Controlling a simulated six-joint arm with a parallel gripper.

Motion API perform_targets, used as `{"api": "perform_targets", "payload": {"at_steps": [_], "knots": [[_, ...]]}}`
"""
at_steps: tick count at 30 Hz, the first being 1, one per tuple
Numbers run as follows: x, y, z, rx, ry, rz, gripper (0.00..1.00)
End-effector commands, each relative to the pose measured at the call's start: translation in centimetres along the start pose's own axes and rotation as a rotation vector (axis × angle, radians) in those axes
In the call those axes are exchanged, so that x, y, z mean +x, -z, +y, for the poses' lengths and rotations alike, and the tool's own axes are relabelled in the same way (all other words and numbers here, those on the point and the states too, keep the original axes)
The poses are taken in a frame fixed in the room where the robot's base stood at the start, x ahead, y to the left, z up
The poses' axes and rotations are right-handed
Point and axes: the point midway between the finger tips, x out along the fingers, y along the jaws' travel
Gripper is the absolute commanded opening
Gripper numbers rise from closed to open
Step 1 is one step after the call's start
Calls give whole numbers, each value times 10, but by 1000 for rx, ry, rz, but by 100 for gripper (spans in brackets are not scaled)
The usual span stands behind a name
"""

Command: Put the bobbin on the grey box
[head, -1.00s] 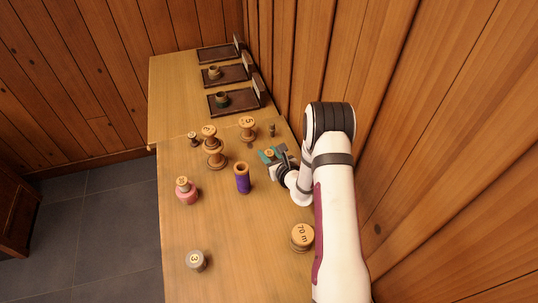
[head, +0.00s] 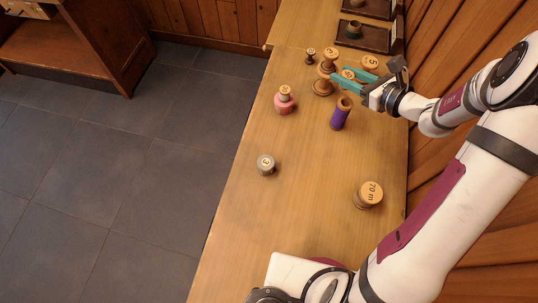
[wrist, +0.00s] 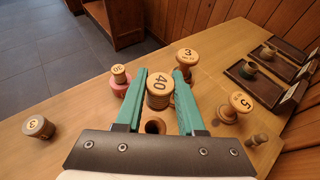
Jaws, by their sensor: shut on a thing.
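My gripper (head: 348,77) is shut on a wooden bobbin (head: 348,74) with a round top marked 40. In the wrist view the bobbin (wrist: 159,88) sits upright between the two teal fingers, above the table, its lower part partly hidden. The gripper shows close behind a purple hollow-topped spool (head: 341,114) in the head view.
A tall spool marked 3 (wrist: 186,58) and one marked 5 (wrist: 237,105) stand close to the gripper. A pink spool (head: 284,103), a grey spool (head: 266,166) and a 70 m spool (head: 368,195) stand nearer. Dark trays (head: 362,36) lie at the back right. The table's front middle is clear.

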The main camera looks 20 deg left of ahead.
Motion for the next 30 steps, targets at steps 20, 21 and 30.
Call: {"api": "perform_targets", "payload": {"at_steps": [20,21,30], "knots": [[-51,45,203,-339,-834,1,0],[-39,48,212,-339,-834,0,0],[11,70,246,-339,-825,2,0]]}}
